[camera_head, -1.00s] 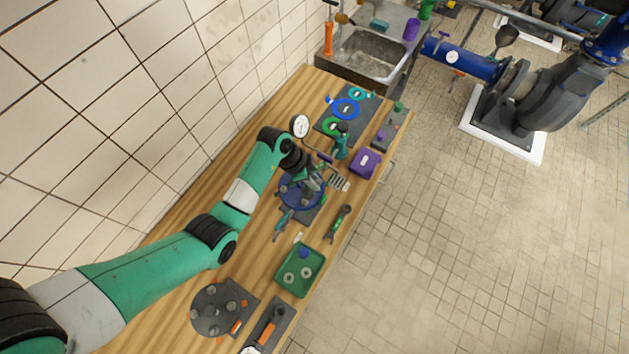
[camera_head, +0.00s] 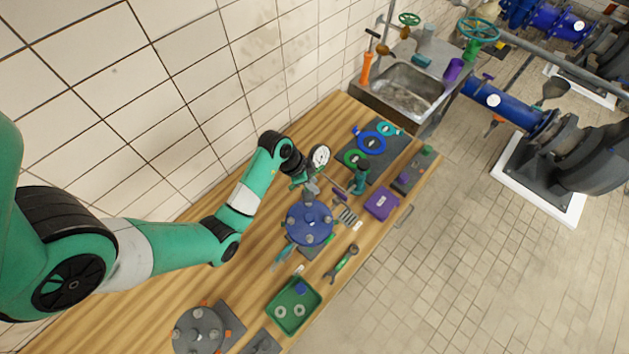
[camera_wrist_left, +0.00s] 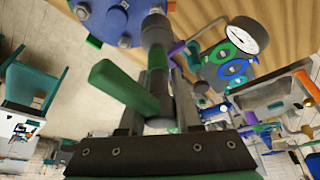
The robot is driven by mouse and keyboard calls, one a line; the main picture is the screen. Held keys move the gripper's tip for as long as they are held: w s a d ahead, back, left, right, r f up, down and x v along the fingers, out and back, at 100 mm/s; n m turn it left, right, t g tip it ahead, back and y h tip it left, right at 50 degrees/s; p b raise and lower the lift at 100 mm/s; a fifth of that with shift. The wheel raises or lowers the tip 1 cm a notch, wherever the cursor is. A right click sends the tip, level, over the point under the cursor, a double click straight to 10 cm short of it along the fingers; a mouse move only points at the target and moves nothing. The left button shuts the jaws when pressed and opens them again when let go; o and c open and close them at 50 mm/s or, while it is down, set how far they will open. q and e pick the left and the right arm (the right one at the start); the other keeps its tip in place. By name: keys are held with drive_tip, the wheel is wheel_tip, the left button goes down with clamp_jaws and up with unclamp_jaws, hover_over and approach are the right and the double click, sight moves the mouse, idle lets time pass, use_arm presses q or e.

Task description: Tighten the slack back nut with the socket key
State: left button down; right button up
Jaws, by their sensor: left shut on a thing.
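The blue round flange (camera_head: 308,228) with several grey bolts and nuts lies on the wooden bench. It shows at the top left of the left wrist view (camera_wrist_left: 108,24). My left gripper (camera_head: 304,180) is just beyond the flange's back edge. It is shut on the socket key, which has a green handle (camera_wrist_left: 118,84) and a grey socket (camera_wrist_left: 156,32). The socket end (camera_head: 312,188) is at the flange's back rim. The back nut is hidden there, and I cannot tell whether the socket is around it. My right gripper is out of view.
A pressure gauge (camera_head: 319,156) stands close beside my left gripper. A purple box (camera_head: 381,203), a wrench (camera_head: 343,262) and a green tray (camera_head: 314,314) lie to the right and front. Rings (camera_head: 371,143) lie on a dark mat behind. Bare bench lies left of the flange.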

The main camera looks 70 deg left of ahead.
use_arm(q)
drive_tip(key=shift+f, duration=1.8)
drive_tip(key=shift+f, duration=0.2)
drive_tip(key=shift+f+b, duration=0.45)
drive_tip(key=shift+f, duration=0.3)
drive_tip(key=shift+f, duration=0.1)
